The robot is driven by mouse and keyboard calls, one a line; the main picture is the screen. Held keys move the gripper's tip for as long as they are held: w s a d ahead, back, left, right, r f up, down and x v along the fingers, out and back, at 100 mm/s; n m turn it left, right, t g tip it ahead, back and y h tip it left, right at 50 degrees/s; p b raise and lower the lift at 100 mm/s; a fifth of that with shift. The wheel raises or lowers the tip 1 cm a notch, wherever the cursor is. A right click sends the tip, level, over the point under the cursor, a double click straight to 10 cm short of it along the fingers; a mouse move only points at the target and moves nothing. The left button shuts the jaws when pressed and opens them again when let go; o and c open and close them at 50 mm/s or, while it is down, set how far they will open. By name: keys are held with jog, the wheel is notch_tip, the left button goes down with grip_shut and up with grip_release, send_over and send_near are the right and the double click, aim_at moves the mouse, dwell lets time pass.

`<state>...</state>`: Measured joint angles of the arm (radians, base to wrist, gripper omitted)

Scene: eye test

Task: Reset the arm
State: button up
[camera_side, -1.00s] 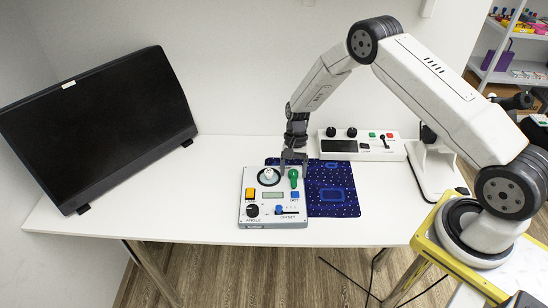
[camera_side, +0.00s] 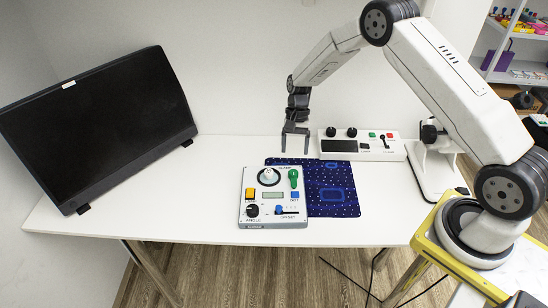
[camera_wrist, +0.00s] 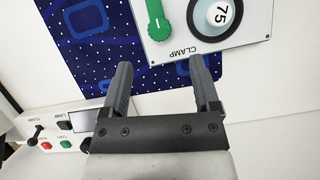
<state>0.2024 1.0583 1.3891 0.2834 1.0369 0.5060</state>
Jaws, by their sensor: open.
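My gripper (camera_side: 295,143) is open and empty. It hangs above the back of the table, behind the control panel and apart from it. In the wrist view its two fingers (camera_wrist: 160,80) are spread with nothing between them. The grey control panel (camera_side: 250,225) lies on the table, with a green lever (camera_side: 294,179), a white ball (camera_side: 268,175) in a dark ring, a yellow button, blue buttons, a small display and a black knob.
A dark blue patterned mat (camera_side: 335,205) lies beside and partly under the panel. A white control box (camera_side: 390,150) with knobs and a small lever stands at the back right. A black monitor (camera_side: 100,125) fills the left. The table's front left is clear.

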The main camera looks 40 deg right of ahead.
jog(key=shift+r, duration=0.3)
jog(key=s+a+r+n+t+h, duration=0.1)
jog(key=s+a+r+n+t, duration=0.1)
jog(key=s+r+n, duration=0.3)
jog(key=s+a+r+n+t+h, duration=0.2)
jog(key=s+r+n, duration=0.3)
jog(key=s+r, duration=0.4)
jog(key=s+a+t, duration=0.1)
jog(key=s, duration=0.4)
jog(key=shift+s+a+r+t, duration=0.2)
jog(key=shift+s+r+t, duration=0.05)
jog(key=shift+t, duration=0.05)
